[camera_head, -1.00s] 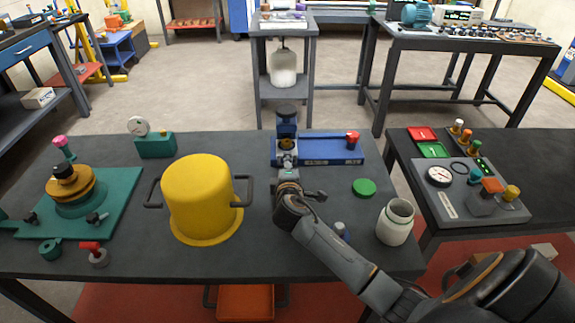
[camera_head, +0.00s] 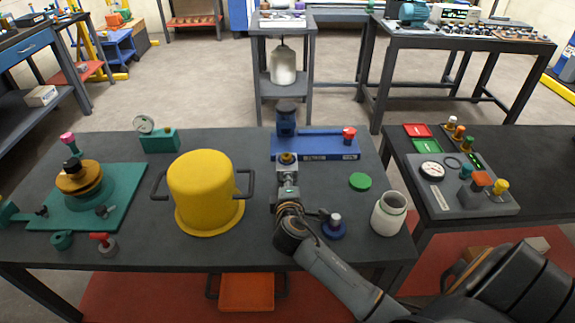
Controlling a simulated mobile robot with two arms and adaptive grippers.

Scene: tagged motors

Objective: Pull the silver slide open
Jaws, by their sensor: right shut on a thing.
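The silver slide (camera_head: 288,177) sticks out toward me from the front of a blue fixture (camera_head: 325,146) on the dark table. A round brass-coloured piece (camera_head: 287,158) shows at its far end, by the fixture. My right gripper (camera_head: 288,196) is at the slide's near end and shut on it. The wrist and fingers hide the exact grip and the slide's near tip. My left gripper is not in view.
A yellow pot (camera_head: 203,190) with dark handles stands left of my right gripper. A blue-based knob (camera_head: 333,226), a white jar (camera_head: 389,214) and a green disc (camera_head: 360,181) are to its right. The table's front edge lies below my wrist.

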